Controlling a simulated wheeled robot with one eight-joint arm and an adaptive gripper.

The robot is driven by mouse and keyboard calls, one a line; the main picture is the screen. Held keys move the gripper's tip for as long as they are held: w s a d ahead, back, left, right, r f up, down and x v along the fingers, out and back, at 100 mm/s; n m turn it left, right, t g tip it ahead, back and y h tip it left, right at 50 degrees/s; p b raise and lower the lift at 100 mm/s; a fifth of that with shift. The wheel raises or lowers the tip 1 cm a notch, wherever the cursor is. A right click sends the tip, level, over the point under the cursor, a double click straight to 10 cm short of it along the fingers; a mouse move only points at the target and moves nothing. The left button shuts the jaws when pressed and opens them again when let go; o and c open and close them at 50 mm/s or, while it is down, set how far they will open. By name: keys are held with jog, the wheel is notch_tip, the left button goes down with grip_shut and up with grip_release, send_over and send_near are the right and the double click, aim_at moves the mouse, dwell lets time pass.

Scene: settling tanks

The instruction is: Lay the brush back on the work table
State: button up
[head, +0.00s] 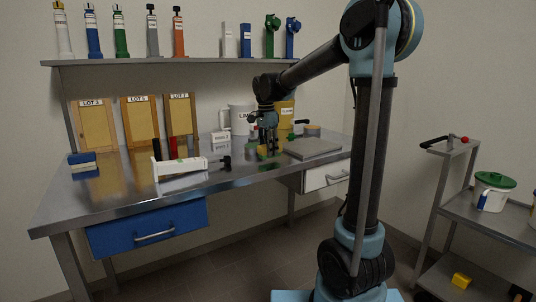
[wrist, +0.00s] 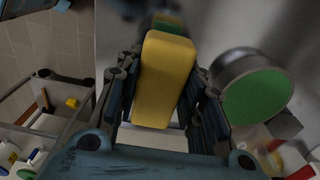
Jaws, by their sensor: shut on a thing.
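My gripper (head: 267,150) is low over the back right part of the work table (head: 122,200), pointing down. In the wrist view its two fingers are closed on a yellow block (wrist: 165,80), which seems to be the brush. Its far end is dark and blurred, with some green beyond it, so I cannot make out bristles. In the head view the held thing is small and mostly hidden by the fingers. I cannot tell whether it touches the table top.
A grey cylinder with a green face (wrist: 255,95) is close beside the fingers. A grey slab (head: 313,148) lies right of the gripper, and a yellow container (head: 286,112) stands behind. A white holder (head: 180,168) stands to the left. The table's front left is clear.

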jog(key=shift+f, duration=0.8)
jog(key=o, duration=1.1)
jog(key=shift+f, duration=0.1)
jog(key=r, duration=1.2)
jog(key=shift+s+a+r, duration=0.1)
jog(key=shift+s+a, duration=0.05)
jog(key=shift+a, duration=0.15)
